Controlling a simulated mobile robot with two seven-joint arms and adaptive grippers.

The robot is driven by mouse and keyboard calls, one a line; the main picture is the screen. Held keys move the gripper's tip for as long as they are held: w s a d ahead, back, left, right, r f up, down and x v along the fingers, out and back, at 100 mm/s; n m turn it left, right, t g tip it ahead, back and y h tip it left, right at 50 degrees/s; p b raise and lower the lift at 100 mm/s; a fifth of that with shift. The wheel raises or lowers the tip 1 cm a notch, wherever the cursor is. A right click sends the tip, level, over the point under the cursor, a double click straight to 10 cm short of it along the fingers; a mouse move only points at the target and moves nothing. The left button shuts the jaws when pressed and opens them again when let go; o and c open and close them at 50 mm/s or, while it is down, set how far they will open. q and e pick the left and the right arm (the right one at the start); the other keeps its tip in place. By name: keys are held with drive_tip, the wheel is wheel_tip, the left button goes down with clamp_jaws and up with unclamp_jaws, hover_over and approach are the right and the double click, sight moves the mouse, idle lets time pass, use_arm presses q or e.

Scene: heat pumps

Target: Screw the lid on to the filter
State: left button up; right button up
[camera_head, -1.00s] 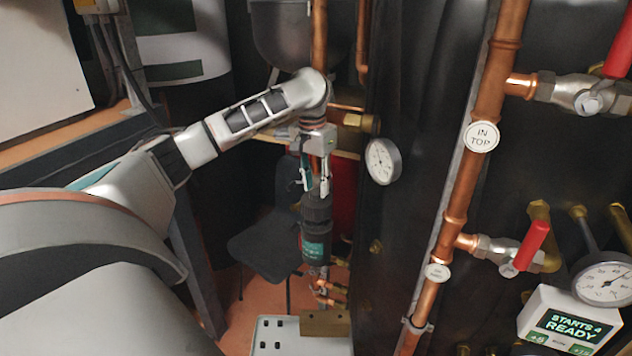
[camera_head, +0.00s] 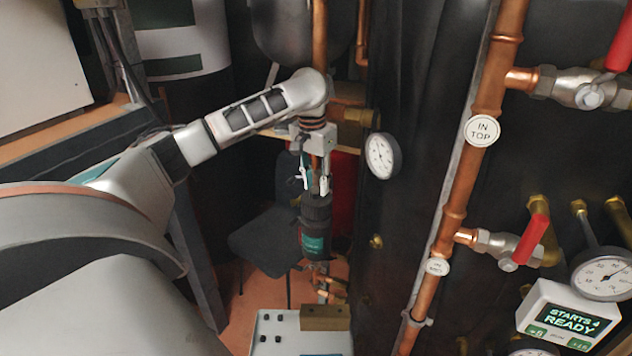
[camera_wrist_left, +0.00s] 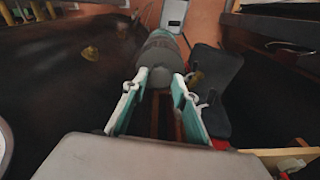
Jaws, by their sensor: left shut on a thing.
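The filter (camera_head: 314,243) is a dark upright cylinder with a teal label, standing in the pipework at the centre of the head view. Its black lid (camera_head: 317,207) sits at its top, in line with the body. I cannot tell how tightly it is seated. My left gripper (camera_head: 315,190) points straight down from above, with its fingers shut on the lid. In the left wrist view the fingers (camera_wrist_left: 157,84) come to either side of the grey-looking lid (camera_wrist_left: 155,74), with the filter body (camera_wrist_left: 161,47) beyond it. My right gripper is not in view.
A copper pipe (camera_head: 470,160) with red-handled valves and a round gauge (camera_head: 381,155) stand right of the filter. A black chair (camera_head: 268,240) is behind it. A light box (camera_head: 275,335) with dark buttons is below. A display (camera_head: 568,318) reads "STARTS 4 READY".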

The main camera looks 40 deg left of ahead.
sight(317, 200)
use_arm(q)
drive_tip(key=shift+f, duration=0.25)
drive_tip(key=shift+f, duration=0.3)
drive_tip(key=shift+f, duration=0.65)
idle(1.2)
drive_tip(key=shift+m, duration=1.7)
drive_tip(key=shift+a+m, duration=0.1)
drive_tip(key=shift+m, duration=0.7)
drive_tip(key=shift+m+h, duration=0.3)
drive_tip(key=shift+m, duration=0.6)
